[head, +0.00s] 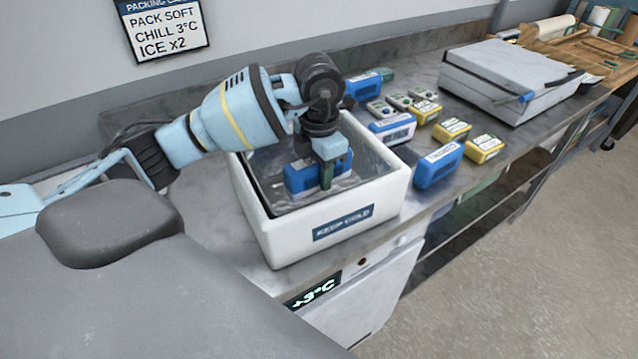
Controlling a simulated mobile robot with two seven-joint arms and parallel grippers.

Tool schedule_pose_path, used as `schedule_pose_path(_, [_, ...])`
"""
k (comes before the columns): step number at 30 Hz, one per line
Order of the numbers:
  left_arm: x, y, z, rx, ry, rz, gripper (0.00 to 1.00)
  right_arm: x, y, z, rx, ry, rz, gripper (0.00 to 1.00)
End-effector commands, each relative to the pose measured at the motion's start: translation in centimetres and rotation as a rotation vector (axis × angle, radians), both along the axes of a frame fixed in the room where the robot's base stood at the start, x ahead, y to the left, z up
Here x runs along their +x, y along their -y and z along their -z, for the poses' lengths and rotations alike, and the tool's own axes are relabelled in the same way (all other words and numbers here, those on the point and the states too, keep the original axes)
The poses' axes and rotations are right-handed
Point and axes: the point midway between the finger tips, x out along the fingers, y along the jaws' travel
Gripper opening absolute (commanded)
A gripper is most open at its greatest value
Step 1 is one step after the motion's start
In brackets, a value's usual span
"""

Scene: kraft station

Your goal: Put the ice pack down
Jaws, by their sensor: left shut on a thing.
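My left gripper (327,178) reaches down into the open white box marked "KEEP COLD" (283,236). It is shut on a blue ice pack (300,179), which is inside the box, above or on the dark silvery lining (265,178). I cannot tell whether the pack touches the bottom. Part of the pack is hidden behind the gripper. My right gripper does not show.
More blue packs (438,166) stand on the metal bench right of the box, with yellow-labelled packs (485,148) and small grey devices (380,108). A grey flat case (500,75) lies farther back. A wall sign (165,28) reads "PACK SOFT CHILL 3°C ICE x2".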

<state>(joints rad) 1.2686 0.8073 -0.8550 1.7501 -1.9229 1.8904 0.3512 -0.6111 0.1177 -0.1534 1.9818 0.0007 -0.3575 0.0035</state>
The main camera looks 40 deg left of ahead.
Motion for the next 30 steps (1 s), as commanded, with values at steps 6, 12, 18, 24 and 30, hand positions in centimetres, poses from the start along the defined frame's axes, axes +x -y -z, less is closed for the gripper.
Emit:
schedule_pose_path(6, [-0.1, 0.0, 1.3, 0.001, -0.003, 0.0, 0.02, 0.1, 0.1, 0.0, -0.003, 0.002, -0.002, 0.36])
schedule_pose_path(12, [0.0, 0.0, 3.6, 0.001, 0.0, 0.0, 0.02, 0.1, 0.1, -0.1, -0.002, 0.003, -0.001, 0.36])
schedule_pose_path(18, [0.0, 0.0, 3.6, 0.0, 0.002, 0.0, 0.02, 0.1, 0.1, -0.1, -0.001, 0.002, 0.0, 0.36])
schedule_pose_path(24, [0.0, 0.0, 4.1, 0.001, 0.001, 0.0, 0.02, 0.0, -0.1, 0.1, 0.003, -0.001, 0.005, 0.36])
schedule_pose_path(30, [0.0, 0.0, 4.0, 0.001, 0.0, 0.0, 0.56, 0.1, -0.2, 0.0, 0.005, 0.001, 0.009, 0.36])
